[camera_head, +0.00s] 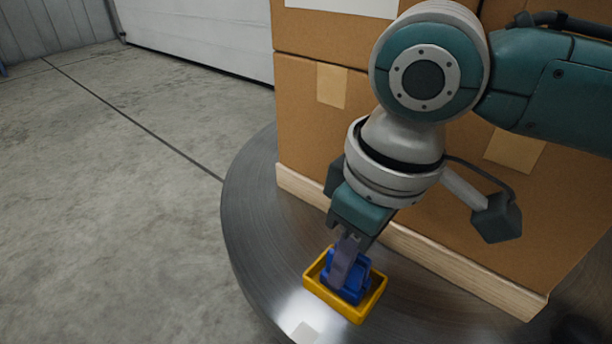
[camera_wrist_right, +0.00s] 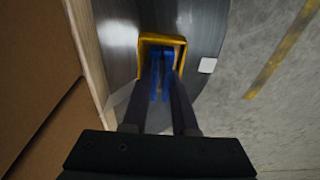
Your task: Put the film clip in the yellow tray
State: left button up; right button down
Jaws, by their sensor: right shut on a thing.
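The yellow tray (camera_head: 318,290) is a small shallow box on the round grey metal turntable, in front of the stacked cartons. It also shows in the right wrist view (camera_wrist_right: 149,39). The blue film clip (camera_head: 355,286) is inside the tray's outline, low down; I cannot tell whether it touches the tray floor. My right gripper (camera_head: 345,265) reaches down over the tray and is shut on the clip. In the right wrist view the clip (camera_wrist_right: 160,77) shows between the two dark fingers (camera_wrist_right: 163,92). The fingers hide part of the clip. My left gripper is out of view.
Brown cartons (camera_head: 310,115) stand on a wooden pallet (camera_head: 470,282) right behind the tray. The turntable (camera_head: 250,225) is bare to the left of the tray. Open concrete floor (camera_head: 110,220) is at left.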

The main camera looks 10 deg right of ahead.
jog(key=c, duration=1.1)
grip_release()
jog(key=shift+f, duration=0.1)
jog(key=shift+c, duration=0.2)
jog(key=o, duration=0.5)
jog(key=shift+c, duration=0.2)
